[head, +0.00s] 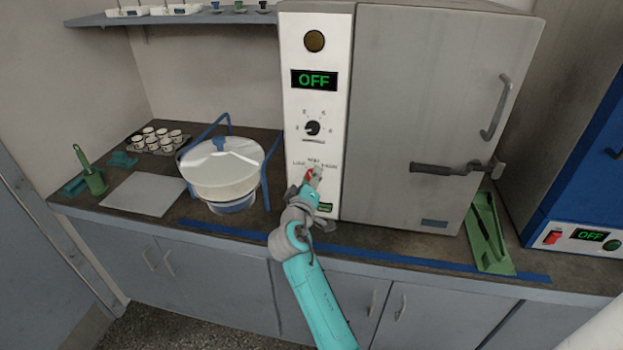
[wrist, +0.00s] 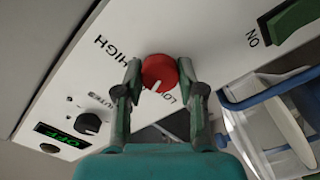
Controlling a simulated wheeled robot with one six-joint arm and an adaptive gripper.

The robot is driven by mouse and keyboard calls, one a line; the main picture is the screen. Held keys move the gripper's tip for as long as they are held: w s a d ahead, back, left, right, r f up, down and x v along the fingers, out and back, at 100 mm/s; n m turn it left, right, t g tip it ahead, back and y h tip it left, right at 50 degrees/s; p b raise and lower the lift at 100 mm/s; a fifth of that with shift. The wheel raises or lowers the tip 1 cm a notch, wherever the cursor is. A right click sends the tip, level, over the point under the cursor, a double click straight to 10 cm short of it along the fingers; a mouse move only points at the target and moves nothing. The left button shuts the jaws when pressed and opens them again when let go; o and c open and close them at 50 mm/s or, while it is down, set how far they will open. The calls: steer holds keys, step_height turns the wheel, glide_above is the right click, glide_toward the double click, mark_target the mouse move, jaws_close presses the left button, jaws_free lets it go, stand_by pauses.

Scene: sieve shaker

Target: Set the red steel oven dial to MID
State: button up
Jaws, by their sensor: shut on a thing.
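The red dial (head: 310,174) is low on the white control panel of the grey steel oven (head: 430,90). LOW, MID and HIGH are printed above it. In the wrist view the dial (wrist: 159,71) sits between the two fingers of my gripper (wrist: 160,65), which is shut on its sides. Its white pointer line faces the bottom of the wrist picture, close to the LOW lettering. The MID mark is hidden behind a finger there. In the head view my gripper (head: 313,182) covers part of the dial.
Above the dial are a black knob (head: 313,128) and a display reading OFF (head: 314,80). A green switch (head: 325,207) is below right. A white sieve bowl in a blue frame (head: 222,165) stands left.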

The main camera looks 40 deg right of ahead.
steer(key=shift+m, duration=2)
steer(key=o, duration=1.1)
steer(key=shift+o, duration=0.2)
steer(key=v, duration=1.2)
steer(key=shift+f, duration=0.1)
